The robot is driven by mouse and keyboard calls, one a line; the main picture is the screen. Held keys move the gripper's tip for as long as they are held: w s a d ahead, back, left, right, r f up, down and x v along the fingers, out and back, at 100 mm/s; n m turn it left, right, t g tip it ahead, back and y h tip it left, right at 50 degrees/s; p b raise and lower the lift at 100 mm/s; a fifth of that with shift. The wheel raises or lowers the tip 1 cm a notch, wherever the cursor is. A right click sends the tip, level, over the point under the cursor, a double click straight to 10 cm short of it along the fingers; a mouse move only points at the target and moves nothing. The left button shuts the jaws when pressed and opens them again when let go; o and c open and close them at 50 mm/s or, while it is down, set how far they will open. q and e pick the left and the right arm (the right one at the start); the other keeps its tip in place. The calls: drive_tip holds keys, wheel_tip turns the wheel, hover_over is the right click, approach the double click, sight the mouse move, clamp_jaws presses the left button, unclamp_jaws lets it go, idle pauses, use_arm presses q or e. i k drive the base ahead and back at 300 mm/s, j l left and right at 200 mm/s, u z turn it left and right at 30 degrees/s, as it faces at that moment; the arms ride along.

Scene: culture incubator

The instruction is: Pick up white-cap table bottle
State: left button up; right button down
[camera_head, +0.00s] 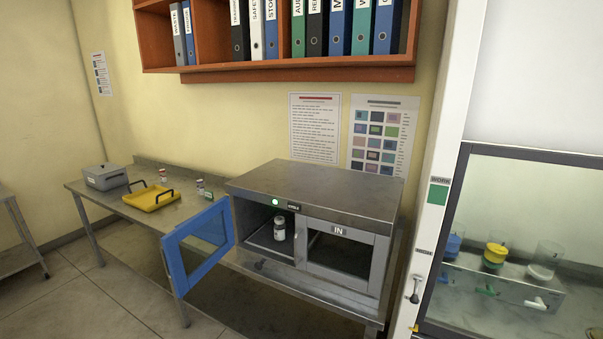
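A small bottle (200,186) with a pale top and reddish label stands on the steel table (112,200), between the yellow tray and the incubator. Another small bottle (163,175) with reddish marks stands at the back of the yellow tray; I cannot tell whether it is in it or behind it. Both are too small to tell cap colours surely. A bottle with a whitish cap (279,229) stands upright inside the left chamber of the incubator (312,196). Neither of my grippers is in view.
The incubator's blue-framed left door (198,247) hangs open over the table's front; its right door (341,255) is shut. A small green item (208,196) lies by the table bottle. A yellow tray (151,205) and grey box (106,178) stand left. A glass-fronted cabinet (520,240) stands right.

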sight(280, 227)
drive_tip(key=i+j+z, duration=0.45)
drive_tip(key=j, duration=0.8)
drive_tip(key=j+z, duration=0.5)
drive_tip(key=j, duration=0.75)
drive_tip(key=k+j+z, duration=0.1)
drive_tip(key=j+z, duration=0.35)
drive_tip(key=j, duration=0.95)
